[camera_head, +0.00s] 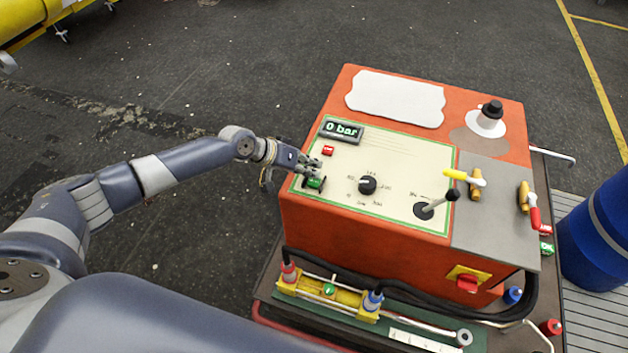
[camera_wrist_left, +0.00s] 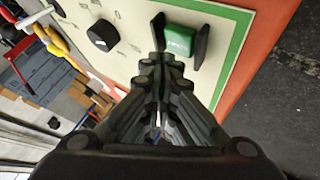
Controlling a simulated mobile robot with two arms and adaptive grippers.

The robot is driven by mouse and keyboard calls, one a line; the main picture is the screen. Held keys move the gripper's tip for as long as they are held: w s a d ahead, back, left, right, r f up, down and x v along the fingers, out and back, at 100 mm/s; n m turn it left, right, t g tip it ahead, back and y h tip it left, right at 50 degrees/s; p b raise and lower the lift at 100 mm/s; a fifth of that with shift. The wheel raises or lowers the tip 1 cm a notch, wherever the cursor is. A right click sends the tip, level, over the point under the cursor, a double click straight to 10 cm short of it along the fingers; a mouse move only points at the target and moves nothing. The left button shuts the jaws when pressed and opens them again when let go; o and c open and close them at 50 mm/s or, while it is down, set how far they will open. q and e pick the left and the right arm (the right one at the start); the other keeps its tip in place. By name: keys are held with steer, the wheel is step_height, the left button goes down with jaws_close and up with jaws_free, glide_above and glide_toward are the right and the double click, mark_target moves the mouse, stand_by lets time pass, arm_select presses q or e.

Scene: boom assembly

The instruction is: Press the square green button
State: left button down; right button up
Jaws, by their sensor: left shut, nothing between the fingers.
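The square green button (camera_head: 316,183) sits at the left edge of the cream control panel (camera_head: 400,165) on an orange machine. In the left wrist view the green button (camera_wrist_left: 179,40) has pale lettering and stands between two dark upright plates. My left gripper (camera_head: 310,166) is at the panel's left edge, right by the button, and partly covers it in the head view. In the left wrist view its fingers (camera_wrist_left: 165,68) are together and empty, with their tips pointing toward the button. I cannot tell whether they touch it. My right gripper is not in view.
A red button (camera_head: 328,150) and a display reading "0 bar" (camera_head: 342,129) are just above. A black knob (camera_head: 367,184) and a black lever (camera_head: 437,202) are to the right. A hose and yellow cylinder assembly (camera_head: 328,291) lie in front. A blue barrel (camera_head: 598,232) stands at right.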

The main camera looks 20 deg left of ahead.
arm_select(q)
steer(key=shift+f, duration=0.15)
stand_by(0.6)
steer(key=shift+f+b, duration=0.25)
steer(key=shift+b, duration=0.1)
steer(key=shift+f+b, duration=0.45)
steer(key=shift+f, duration=0.15)
stand_by(0.6)
steer(key=shift+r, duration=0.1)
steer(key=shift+r+p, duration=0.85)
steer(key=shift+r, duration=0.05)
steer(key=shift+r, duration=0.1)
step_height(320, 180, up, 5)
steer(key=p, duration=0.4)
